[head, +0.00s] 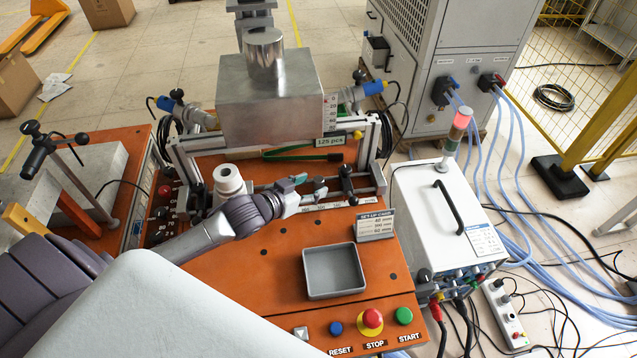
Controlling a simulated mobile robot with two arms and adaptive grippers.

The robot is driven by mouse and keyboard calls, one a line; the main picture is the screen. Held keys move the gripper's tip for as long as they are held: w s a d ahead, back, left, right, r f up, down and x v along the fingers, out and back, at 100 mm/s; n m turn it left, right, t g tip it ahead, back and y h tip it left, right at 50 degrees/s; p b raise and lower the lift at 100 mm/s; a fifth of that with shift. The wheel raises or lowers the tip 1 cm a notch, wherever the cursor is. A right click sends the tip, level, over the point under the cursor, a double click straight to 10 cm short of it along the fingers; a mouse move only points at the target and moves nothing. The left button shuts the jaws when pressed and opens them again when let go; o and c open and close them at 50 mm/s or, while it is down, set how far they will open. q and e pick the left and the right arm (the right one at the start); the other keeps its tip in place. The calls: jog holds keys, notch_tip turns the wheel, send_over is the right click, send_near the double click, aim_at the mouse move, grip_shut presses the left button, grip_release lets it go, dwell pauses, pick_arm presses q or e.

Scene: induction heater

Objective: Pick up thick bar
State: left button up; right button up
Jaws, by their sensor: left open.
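A thick, shiny metal cylinder (265,55) stands upright on top of the grey metal block (270,105) at the back of the orange bench; it is the only thing that looks like a thick bar, and I cannot tell for certain that it is one. My left arm reaches in from the lower left. My left gripper (309,189) is low over the bench, in front of the block and well below the cylinder, beside the rail with black clamps. It is open, with nothing visible in it; its fingers are small here. My right gripper is not in view.
A white ring-shaped part (228,180) stands left of my left gripper. A grey tray (334,272), empty, and a set-up card (374,226) are on the bench's right. Red stop button (371,319) is at the front. A white power unit (448,215) stands to the right.

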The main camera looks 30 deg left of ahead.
aim_at(315, 183)
pick_arm(q)
jog(key=x, duration=0.3)
jog(key=shift+w, duration=0.4)
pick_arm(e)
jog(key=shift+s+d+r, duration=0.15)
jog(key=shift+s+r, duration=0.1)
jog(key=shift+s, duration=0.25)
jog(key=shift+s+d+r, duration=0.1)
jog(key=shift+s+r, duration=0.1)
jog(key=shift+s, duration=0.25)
pick_arm(q)
jog(key=shift+s, duration=0.1)
jog(key=shift+c, duration=1.4)
grip_shut()
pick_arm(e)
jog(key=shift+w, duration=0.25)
